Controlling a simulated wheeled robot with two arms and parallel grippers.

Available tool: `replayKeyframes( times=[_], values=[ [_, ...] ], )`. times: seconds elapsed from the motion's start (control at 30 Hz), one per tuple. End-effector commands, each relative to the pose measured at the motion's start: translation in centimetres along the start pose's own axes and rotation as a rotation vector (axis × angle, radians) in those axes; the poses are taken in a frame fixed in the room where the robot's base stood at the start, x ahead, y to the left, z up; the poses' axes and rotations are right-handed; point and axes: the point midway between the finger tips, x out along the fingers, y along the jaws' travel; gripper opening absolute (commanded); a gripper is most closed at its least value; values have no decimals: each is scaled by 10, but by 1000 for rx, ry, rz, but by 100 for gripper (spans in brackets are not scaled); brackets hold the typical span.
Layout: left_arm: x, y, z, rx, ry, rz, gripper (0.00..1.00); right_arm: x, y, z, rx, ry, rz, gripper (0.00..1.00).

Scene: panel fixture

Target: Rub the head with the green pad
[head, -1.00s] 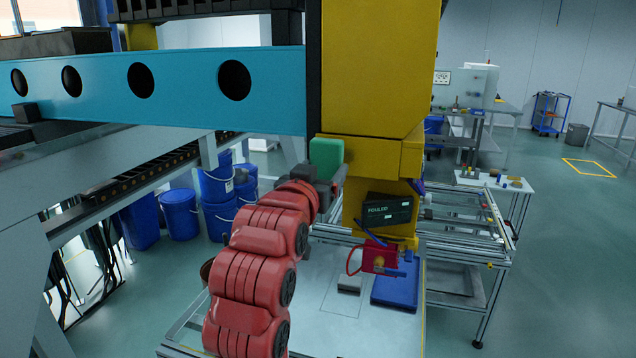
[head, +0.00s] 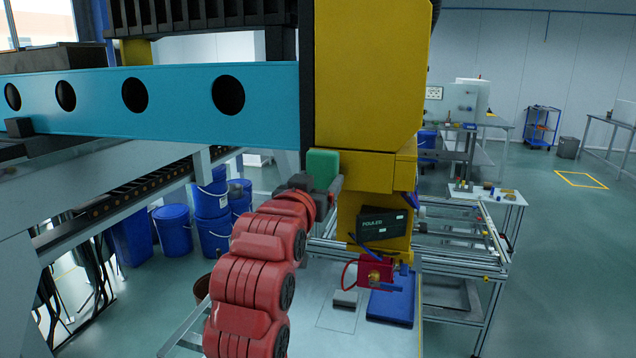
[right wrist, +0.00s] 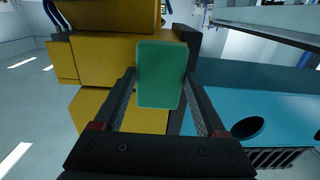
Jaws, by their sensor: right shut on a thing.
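My right gripper (head: 325,184) is shut on the green pad (head: 322,168) and holds it up beside the lower part of the yellow column (head: 368,70). In the right wrist view the pad (right wrist: 162,75) stands upright between the two fingers, with yellow machine parts behind it. I cannot tell whether the pad touches the yellow part. Below and to the right, a red block with a brass-coloured piece (head: 374,272), likely the head, hangs under a dark box with white lettering (head: 384,223). The pad is apart from it. My left gripper is not in view.
A teal beam with round holes (head: 180,95) runs left from the column. A blue tray (head: 392,305) and a small grey block (head: 345,299) lie on the pale bench (head: 320,335) below. Blue buckets (head: 172,229) stand at left. The floor at far right is open.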

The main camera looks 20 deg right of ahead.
Motion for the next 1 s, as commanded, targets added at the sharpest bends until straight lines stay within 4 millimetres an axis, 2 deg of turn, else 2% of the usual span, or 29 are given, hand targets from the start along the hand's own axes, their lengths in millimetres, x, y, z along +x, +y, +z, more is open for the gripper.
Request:
replayKeyframes(
  times=[0.77, 1.0],
  values=[
    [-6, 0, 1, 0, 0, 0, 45, 15, 0, 0, -1, 0, 0, 29],
    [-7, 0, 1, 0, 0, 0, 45, 14, 11, 0, 2, 0, 2, 29]
  ],
)
